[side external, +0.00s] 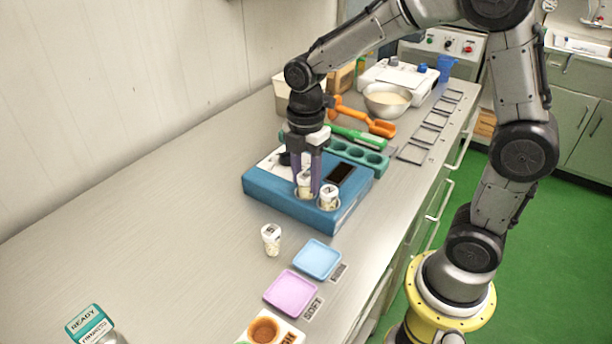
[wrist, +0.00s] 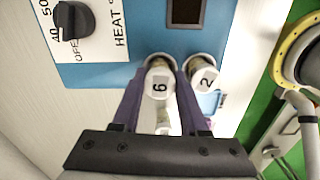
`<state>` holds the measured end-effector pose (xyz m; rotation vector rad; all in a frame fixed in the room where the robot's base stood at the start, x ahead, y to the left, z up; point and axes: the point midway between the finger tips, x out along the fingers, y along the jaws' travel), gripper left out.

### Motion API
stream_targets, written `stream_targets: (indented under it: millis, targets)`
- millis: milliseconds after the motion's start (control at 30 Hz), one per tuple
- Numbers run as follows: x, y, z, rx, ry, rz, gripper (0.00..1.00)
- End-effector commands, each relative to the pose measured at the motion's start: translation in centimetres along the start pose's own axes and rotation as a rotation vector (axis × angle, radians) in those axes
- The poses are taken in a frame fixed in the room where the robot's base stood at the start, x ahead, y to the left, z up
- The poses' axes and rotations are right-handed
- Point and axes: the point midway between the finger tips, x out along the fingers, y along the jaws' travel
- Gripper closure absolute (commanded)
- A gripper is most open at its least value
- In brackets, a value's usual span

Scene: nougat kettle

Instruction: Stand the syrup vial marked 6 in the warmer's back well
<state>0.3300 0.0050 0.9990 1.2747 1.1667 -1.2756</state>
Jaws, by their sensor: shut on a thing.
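The vial marked 6 (wrist: 159,84) is upright between the two fingers of my gripper (side external: 305,190), which is shut on it. It also shows in the side view (side external: 304,184), at the left one of two wells in the blue warmer (side external: 267,187). I cannot tell whether its base is down in that well or just above it. The vial marked 2 (wrist: 204,79) stands in the neighbouring well, close beside my right-hand finger in the wrist view. The well rims show behind both vials in the wrist view; their lower parts are hidden.
Another vial (side external: 271,240) stands on the counter in front of the warmer. Blue (side external: 317,259) and pink (side external: 290,293) trays lie nearby. A heat dial (wrist: 73,20) sits on the warmer. A green rack (side external: 352,152) stands behind it.

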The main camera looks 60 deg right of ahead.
Motion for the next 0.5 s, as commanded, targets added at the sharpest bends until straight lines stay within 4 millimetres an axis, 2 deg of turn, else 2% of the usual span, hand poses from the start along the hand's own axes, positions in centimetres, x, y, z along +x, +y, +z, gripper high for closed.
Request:
stream_targets:
  millis: [500]
  targets:
    - [0.95, 0.0, 0.0, 0.0, 0.0, -0.002, 1.0]
